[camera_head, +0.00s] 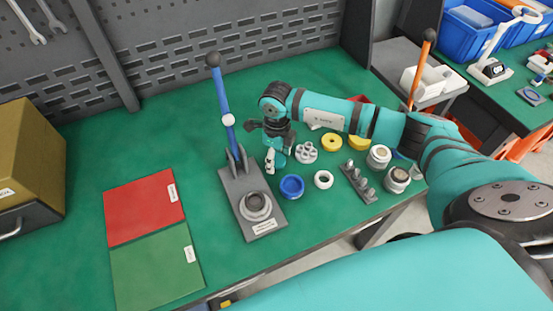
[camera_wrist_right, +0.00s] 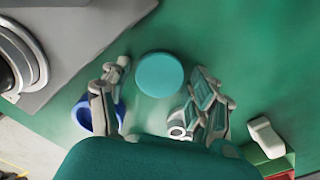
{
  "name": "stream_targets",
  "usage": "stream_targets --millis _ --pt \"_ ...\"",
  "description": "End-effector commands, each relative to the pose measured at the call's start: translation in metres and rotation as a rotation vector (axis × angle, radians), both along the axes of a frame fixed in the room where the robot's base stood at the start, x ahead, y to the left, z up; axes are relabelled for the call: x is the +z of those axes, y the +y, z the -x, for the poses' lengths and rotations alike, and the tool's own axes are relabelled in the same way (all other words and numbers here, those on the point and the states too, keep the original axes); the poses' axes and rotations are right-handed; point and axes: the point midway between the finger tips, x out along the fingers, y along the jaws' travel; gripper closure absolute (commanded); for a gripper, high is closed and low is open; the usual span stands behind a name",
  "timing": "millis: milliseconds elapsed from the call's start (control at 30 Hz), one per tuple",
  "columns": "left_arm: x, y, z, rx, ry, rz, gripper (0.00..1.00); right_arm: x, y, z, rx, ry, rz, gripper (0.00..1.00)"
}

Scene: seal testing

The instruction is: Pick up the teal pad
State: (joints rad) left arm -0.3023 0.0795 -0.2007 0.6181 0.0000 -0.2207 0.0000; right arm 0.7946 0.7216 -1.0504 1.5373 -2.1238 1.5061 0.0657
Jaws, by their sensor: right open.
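The teal pad (camera_wrist_right: 160,75) is a flat round disc on the green table, in the right wrist view just beyond my right fingertips. My right gripper (camera_wrist_right: 156,105) is open and points down, with one finger to each side of the pad's near edge. Nothing is held between the fingers. In the head view my right gripper (camera_head: 274,160) is low over the table, just right of the press, and its fingers mostly hide the pad. My left gripper does not show.
The grey press (camera_head: 234,200) with a blue lever (camera_head: 222,105) stands close at the left. A blue ring (camera_head: 291,186), a white ring (camera_head: 323,179) and a yellow ring (camera_head: 331,142) lie nearby. Red (camera_head: 140,208) and green (camera_head: 150,270) mats lie clear at the left.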

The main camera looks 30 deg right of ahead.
Motion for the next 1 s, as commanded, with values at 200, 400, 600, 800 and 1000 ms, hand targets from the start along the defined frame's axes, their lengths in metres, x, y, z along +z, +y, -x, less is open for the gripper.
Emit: stream_targets --millis 200,400,600,800,1000 --pt "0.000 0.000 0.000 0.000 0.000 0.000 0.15 0.000 0.000 0.000 0.000 0.000 0.000 0.60" --pt "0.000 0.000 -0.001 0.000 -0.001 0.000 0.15 0.001 0.000 0.000 0.000 0.000 0.000 0.81" --pt "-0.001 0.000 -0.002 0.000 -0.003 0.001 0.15 0.002 0.000 0.000 0.000 0.000 0.000 0.81" --pt "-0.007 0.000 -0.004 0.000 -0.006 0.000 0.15 0.028 0.000 -0.001 0.002 -0.006 0.000 0.81" --pt "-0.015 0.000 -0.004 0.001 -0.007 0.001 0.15 0.069 0.000 -0.001 0.001 -0.005 -0.001 0.81"
